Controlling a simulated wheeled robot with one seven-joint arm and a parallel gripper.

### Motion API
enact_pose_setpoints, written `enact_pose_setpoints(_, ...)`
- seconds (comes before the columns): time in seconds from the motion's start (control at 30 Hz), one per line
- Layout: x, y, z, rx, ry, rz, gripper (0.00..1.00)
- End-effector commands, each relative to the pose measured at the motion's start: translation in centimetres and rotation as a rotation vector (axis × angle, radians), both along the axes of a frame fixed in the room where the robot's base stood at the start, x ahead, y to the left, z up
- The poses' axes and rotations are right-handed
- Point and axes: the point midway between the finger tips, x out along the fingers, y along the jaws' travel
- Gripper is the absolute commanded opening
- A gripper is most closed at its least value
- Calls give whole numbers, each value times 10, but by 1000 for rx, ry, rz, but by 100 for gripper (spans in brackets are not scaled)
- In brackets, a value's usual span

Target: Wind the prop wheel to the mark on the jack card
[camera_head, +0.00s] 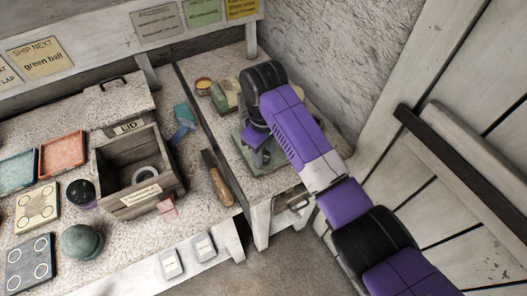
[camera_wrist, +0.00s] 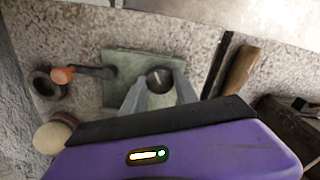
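In the wrist view a dark round knob (camera_wrist: 160,79) with a pale line on top, apparently the prop wheel, stands on a green plate (camera_wrist: 118,62). My gripper (camera_wrist: 161,84) has its two grey fingers apart, one on each side of the knob; I cannot tell whether they touch it. In the head view my gripper (camera_head: 257,140) is over the green base (camera_head: 243,158) on the right bench, and my wrist hides most of the wheel. Wall cards (camera_head: 201,11) hang above the bench; their small print is unreadable, so I cannot tell which is the jack card.
A crank with an orange knob (camera_wrist: 62,75) and a pale round object (camera_wrist: 52,137) lie left of the plate in the wrist view. A dark divider strip (camera_wrist: 217,65) and a wooden-handled tool (camera_head: 216,178) are close by. An open wooden box (camera_head: 155,198) stands on the left bench.

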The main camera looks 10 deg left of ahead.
Motion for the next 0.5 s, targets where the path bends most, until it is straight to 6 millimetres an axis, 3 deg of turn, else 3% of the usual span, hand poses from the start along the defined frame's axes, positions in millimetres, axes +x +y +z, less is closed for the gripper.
enact_pose_setpoints(0.5, -1, 1, 4, 0, 2, -150, 0)
